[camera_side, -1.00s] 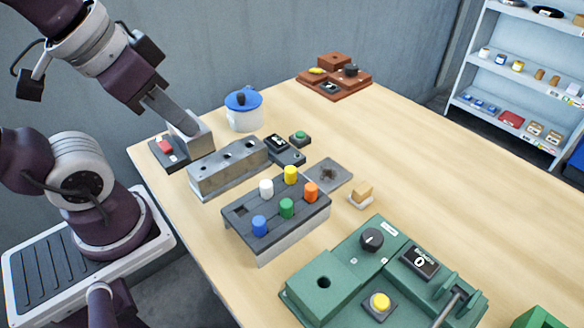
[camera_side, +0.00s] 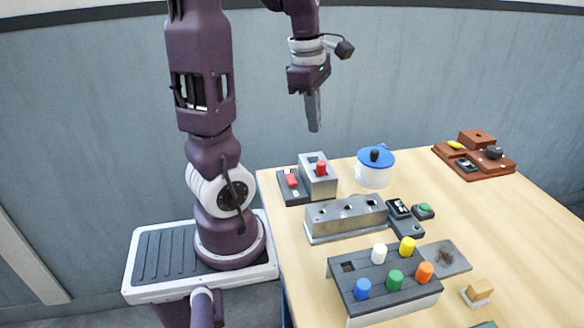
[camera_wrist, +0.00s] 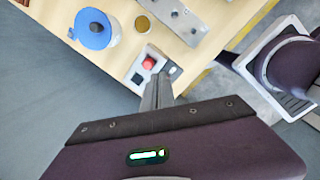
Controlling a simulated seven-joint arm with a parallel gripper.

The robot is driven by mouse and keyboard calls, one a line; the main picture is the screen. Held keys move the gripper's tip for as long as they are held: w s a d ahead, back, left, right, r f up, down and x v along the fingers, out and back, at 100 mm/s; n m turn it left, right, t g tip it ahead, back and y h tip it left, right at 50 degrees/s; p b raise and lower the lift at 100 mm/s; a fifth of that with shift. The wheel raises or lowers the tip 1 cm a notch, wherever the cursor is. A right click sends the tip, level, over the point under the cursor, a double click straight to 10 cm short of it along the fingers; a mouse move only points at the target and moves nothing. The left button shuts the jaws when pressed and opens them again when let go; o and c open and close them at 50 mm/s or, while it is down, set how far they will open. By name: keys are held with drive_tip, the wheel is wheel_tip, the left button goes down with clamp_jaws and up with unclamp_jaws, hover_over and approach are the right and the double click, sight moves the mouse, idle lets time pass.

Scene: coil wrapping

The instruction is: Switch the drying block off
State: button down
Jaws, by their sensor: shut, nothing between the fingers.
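A small grey metal block (camera_side: 318,180) stands at the table's back left corner with a red-capped piece (camera_side: 321,168) upright in its top. Against its left side is a dark base with a red rocker switch (camera_side: 291,178); which way the rocker is tipped is too small to tell. I take this as the drying block, though no label is readable. My gripper (camera_side: 315,128) is shut and empty, pointing down above the block, clear of it. In the wrist view the red cap (camera_wrist: 149,62) shows just beyond my shut fingertips (camera_wrist: 158,78).
A longer grey block with holes (camera_side: 345,218) stands in front, with a display (camera_side: 399,208) and green button (camera_side: 423,210) to its right. A blue-lidded white pot (camera_side: 374,172) stands to the right. A rack of coloured caps (camera_side: 385,285) is nearer.

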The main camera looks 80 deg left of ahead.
drive_tip(key=s+a+f+n+g, duration=0.1)
drive_tip(key=s+a+f+n, duration=0.1)
drive_tip(key=a+n, duration=0.5)
drive_tip(key=shift+s+a+f+n, duration=0.2)
drive_tip(key=shift+s+f+n, duration=0.25)
drive_tip(key=shift+s, duration=0.4)
drive_tip(key=shift+d, duration=0.1)
drive_tip(key=shift+d+r, duration=0.2)
drive_tip(key=shift+d, duration=0.5)
drive_tip(key=d+r, duration=0.3)
drive_tip(key=r, duration=1)
drive_tip(key=shift+r, duration=0.35)
